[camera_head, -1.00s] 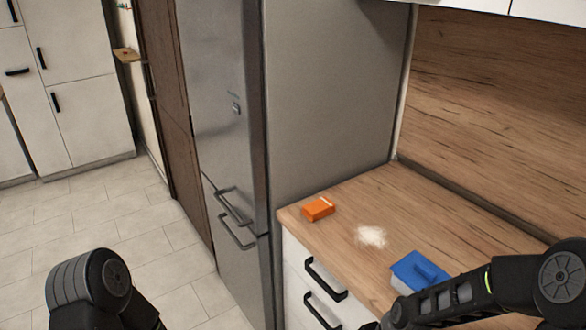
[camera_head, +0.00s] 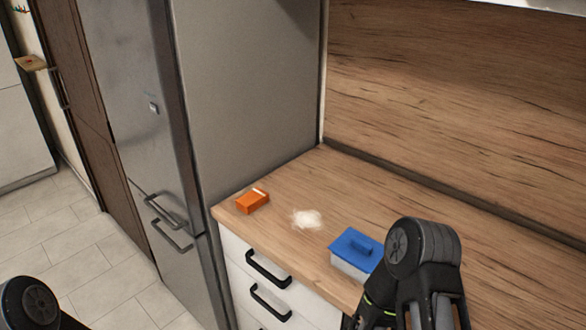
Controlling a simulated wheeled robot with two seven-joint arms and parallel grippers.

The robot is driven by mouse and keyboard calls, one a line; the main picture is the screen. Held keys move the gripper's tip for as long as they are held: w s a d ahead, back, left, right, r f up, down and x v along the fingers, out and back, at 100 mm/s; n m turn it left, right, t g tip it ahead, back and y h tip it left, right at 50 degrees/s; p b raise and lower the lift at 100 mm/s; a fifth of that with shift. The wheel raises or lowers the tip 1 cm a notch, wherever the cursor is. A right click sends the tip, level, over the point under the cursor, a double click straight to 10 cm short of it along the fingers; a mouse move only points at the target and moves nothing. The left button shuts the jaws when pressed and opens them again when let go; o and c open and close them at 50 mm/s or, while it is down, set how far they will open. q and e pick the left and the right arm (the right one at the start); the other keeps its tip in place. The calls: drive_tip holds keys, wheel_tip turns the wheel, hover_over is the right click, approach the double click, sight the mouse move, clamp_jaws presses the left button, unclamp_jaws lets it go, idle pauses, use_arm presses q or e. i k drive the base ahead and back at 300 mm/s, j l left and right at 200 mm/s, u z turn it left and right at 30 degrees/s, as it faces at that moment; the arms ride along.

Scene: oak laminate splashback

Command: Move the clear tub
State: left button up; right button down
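A tub with a blue lid (camera_head: 357,249) and a pale body (camera_head: 349,268) sits on the wooden counter, right of a white patch. It is the only tub in view; I take it as the clear tub. My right arm is just right of and in front of it and hides part of its right side. My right gripper's fingertips are not visible. My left arm shows only as a dark joint at the bottom left corner, and its gripper is out of view.
An orange box (camera_head: 252,200) lies near the counter's left end. A white powdery patch (camera_head: 307,219) lies between it and the tub. The steel fridge (camera_head: 245,90) stands left of the counter (camera_head: 290,180), and the oak splashback (camera_head: 440,100) rises behind.

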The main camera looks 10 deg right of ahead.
sight(352, 271)
drive_tip(key=j+z, duration=0.1)
drive_tip(key=z, duration=0.35)
drive_tip(key=j+z, duration=0.1)
drive_tip(key=z, duration=0.4)
drive_tip(key=j+z, duration=0.15)
drive_tip(key=z, duration=0.3)
drive_tip(key=j+z, duration=0.15)
drive_tip(key=z, duration=0.35)
drive_tip(key=j+z, duration=0.1)
drive_tip(key=z, duration=0.35)
drive_tip(key=j+z, duration=0.1)
drive_tip(key=z, duration=0.35)
drive_tip(key=k+j+z, duration=0.7)
drive_tip(key=k+z, duration=0.15)
drive_tip(key=k+j, duration=0.2)
drive_tip(key=k, duration=0.25)
